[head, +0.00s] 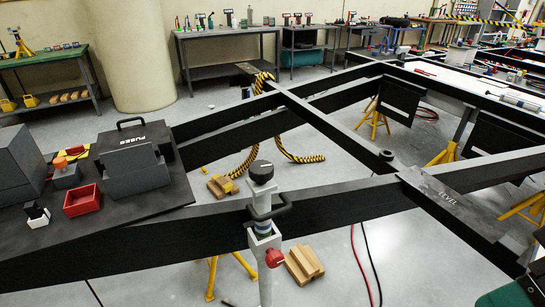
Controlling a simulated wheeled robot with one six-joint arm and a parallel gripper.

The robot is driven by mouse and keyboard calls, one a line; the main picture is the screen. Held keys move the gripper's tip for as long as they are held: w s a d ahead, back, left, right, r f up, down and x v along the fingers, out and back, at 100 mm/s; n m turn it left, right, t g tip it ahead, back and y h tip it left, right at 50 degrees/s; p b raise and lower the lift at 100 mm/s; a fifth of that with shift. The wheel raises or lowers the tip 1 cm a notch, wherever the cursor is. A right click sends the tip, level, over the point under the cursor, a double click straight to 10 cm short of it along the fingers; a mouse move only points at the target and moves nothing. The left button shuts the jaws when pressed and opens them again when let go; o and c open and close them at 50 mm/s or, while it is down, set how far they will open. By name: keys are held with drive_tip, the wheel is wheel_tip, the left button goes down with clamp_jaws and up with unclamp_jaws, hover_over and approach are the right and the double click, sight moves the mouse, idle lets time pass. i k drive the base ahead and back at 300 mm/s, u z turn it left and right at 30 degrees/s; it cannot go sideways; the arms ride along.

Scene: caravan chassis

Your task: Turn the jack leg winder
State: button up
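The jack leg (265,245) stands upright at the near black chassis beam, in the middle foreground of the head view. A round black knob (262,172) with a pale mark caps it, which looks like the winder. Below the knob are a grey head and a dark clamp or bracket around the beam. A red knob (275,258) sticks out from the lower tube. The foot of the leg is cut off by the bottom edge. My gripper does not show in this view, and nothing touches the winder.
A dark bench top (120,215) at left holds a case marked FUSES (132,150), grey boxes and a red tray (82,201). Wooden blocks (304,263) and hoses lie on the floor. Black chassis beams (320,120) cross the view. A partly seen green and dark item (508,295) is at bottom right.

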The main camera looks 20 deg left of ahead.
sight(261, 171)
drive_tip(key=u, duration=1.1)
drive_tip(key=k, duration=0.7)
drive_tip(key=z, duration=1.1)
